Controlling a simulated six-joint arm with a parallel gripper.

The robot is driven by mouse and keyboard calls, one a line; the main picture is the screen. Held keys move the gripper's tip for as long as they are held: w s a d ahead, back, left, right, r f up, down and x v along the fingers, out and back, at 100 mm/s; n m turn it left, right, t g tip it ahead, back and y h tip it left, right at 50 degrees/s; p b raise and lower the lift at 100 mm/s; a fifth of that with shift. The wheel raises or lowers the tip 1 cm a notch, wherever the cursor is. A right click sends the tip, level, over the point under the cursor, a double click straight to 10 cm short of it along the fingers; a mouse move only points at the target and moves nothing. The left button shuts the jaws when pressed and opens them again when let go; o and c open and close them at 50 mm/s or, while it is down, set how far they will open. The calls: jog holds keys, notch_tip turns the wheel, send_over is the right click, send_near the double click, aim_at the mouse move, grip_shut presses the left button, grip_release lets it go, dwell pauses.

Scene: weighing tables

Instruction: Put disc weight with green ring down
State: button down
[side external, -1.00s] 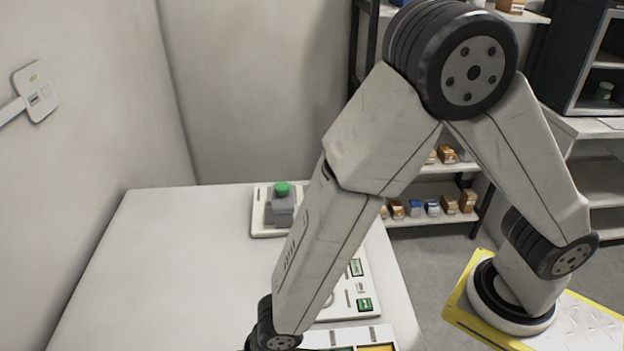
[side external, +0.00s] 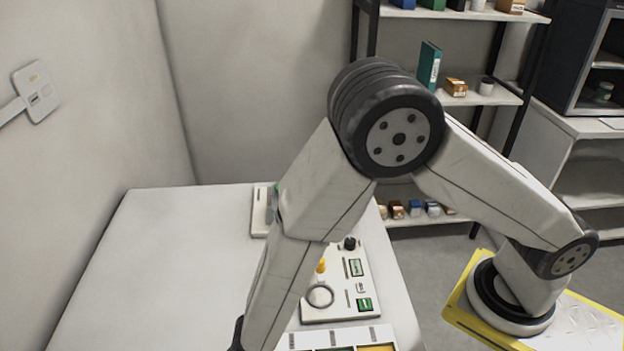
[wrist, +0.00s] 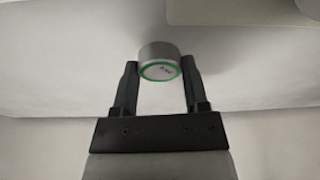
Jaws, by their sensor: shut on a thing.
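The disc weight with the green ring (wrist: 160,54) is a short grey cylinder with a green ring around its pale end face, seen in the wrist view. My gripper (wrist: 160,72) is shut on it, one finger on each side near the fingertips. A pale surface lies behind the weight. I cannot tell whether the weight touches that surface. In the side view the gripper and the weight are out of the picture, below the bottom edge.
The white table (side external: 150,270) has wide free room on its left. A white panel (side external: 345,305) with a ring, a yellow part, a black knob and green labels stands at its right side. A tray with coloured compartments (side external: 375,348) is at the front. Shelves (side external: 470,98) stand behind.

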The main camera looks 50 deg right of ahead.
jog(key=shift+f, duration=1.35)
jog(key=shift+c, duration=0.5)
grip_release()
jog(key=shift+r, duration=0.25)
jog(key=v, duration=1.1)
jog(key=shift+r, duration=0.25)
jog(key=shift+s, duration=0.1)
